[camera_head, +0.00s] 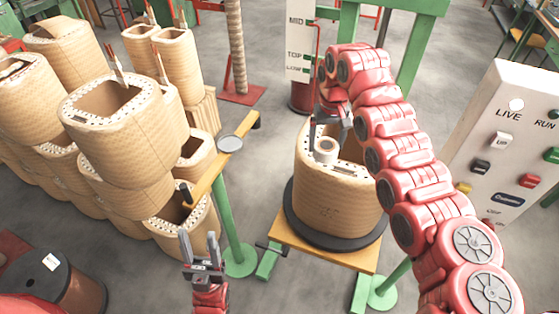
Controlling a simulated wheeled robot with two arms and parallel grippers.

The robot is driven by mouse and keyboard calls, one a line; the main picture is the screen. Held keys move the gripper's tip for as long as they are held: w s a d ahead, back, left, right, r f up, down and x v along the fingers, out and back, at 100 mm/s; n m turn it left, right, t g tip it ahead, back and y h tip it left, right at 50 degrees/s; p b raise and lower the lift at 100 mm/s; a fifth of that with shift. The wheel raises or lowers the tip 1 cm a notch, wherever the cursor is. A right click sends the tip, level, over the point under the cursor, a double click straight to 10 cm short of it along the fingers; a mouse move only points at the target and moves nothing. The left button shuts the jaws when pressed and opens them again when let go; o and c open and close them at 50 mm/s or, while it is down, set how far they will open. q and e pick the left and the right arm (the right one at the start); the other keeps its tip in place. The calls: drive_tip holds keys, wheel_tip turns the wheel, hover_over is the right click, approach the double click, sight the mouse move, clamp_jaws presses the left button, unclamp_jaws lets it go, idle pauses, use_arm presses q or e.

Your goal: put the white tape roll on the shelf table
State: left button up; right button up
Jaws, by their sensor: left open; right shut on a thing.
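The white tape roll (326,151) is at the top of a tan wound coil (335,205), within the coil's upper opening. My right gripper (325,138) reaches down over it from above and is shut on the roll; the fingertips are small and partly hidden here. A narrow yellow wooden shelf table (206,180) on a green post stands left of this coil. My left gripper (200,243) is open and empty, low in the view, below the shelf's near end.
The coil stands on a black round plate (293,224) over a wooden stand (308,250). Several stacked tan coils (120,150) fill the left side. A control panel (505,140) stands at right. A green frame (412,50) rises behind my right arm.

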drive_tip(key=w+d+r+m, duration=0.1)
drive_tip(key=w+d+r, duration=0.1)
drive_tip(key=d+r, duration=0.3)
drive_tip(key=shift+w+d+m, duration=0.25)
drive_tip(key=shift+d+m, duration=0.15)
drive_tip(key=shift+d, duration=0.85)
drive_tip(key=shift+w+r, duration=0.1)
drive_tip(key=shift+r, duration=0.05)
drive_tip(key=shift+a+r, duration=0.2)
drive_tip(key=shift+a, duration=0.1)
drive_tip(key=shift+f, duration=0.1)
drive_tip(key=shift+a, duration=0.1)
idle(0.4)
idle(0.4)
